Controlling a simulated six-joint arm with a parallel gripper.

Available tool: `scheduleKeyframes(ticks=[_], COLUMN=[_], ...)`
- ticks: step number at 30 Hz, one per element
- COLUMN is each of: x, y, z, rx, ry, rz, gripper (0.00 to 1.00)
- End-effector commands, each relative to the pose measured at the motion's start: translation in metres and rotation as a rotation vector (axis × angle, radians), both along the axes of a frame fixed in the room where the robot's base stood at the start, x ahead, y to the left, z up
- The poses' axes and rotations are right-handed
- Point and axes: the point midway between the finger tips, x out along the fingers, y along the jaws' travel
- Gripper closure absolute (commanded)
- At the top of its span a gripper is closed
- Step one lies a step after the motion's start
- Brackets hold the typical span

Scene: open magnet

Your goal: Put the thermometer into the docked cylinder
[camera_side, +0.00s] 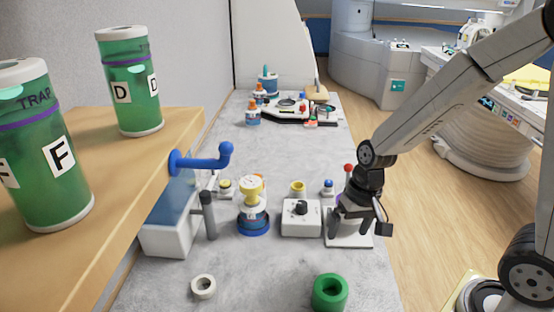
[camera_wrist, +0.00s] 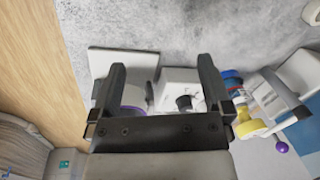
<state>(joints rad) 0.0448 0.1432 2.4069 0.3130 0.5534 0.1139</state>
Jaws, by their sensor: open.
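What looks like the thermometer, a yellow round head (camera_side: 251,188), stands upright above a white, banded body with a blue base (camera_side: 253,227), left of the white knob box. A yellow disc (camera_wrist: 250,128) at the right of the wrist view seems to be the same head. My gripper (camera_side: 350,226) is open, pointing down over a white square plate (camera_side: 348,240). A purple-banded round thing (camera_wrist: 134,110) shows beside the left finger in the wrist view, largely hidden by my gripper. I cannot tell for sure which thing is the docked cylinder.
A white box with a black knob (camera_side: 301,222) stands left of my gripper. A white ring (camera_side: 203,287) and a green ring (camera_side: 330,292) lie in front. A blue pipe (camera_side: 205,162) juts from the shelf, which bears green lettered canisters (camera_side: 130,85).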

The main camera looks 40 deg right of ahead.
Motion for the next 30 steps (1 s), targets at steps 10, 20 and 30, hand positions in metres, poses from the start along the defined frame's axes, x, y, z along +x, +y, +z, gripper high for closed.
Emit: scheduleKeyframes(ticks=[10,20,30], x=[-0.018,-0.019,-0.018], y=[-0.015,-0.015,-0.015], z=[0.007,0.007,0.007], rx=[-0.207,-0.221,-0.22], ry=[-0.184,-0.197,-0.196], rz=[0.373,0.403,0.4], gripper=[0.0,0.0,0.0])
